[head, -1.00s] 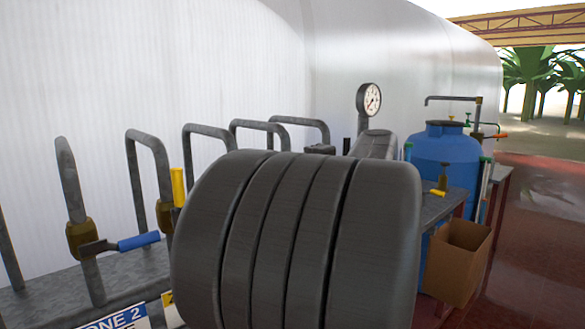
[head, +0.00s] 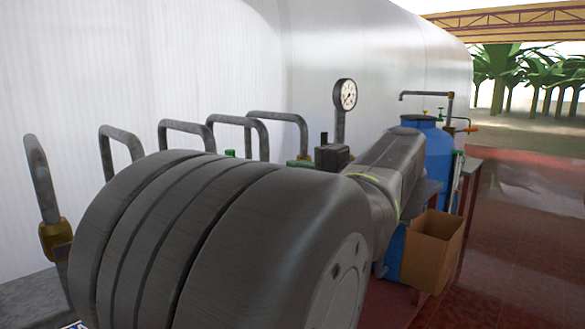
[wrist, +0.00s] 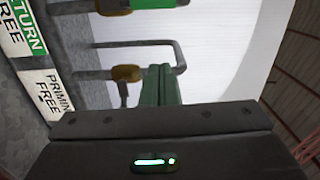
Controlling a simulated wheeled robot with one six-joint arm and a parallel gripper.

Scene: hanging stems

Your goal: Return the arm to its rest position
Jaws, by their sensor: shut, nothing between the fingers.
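In the wrist view my gripper (wrist: 161,70) is shut, its two greenish fingers together with nothing between them. It points toward grey pipes and the pale tank wall. In the head view my dark, ribbed arm fills the lower left and middle, with a lighter grey link reaching back to the right. The gripper itself is hidden or cannot be made out there.
Bent grey pipes (head: 277,115) line the white tank (head: 370,60). A pressure gauge (head: 345,94), a blue barrel (head: 437,150) and a cardboard box (head: 432,250) stand to the right. The wrist view shows labels (wrist: 45,92) and a brass valve fitting (wrist: 126,73). Red floor (head: 520,230) is open at right.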

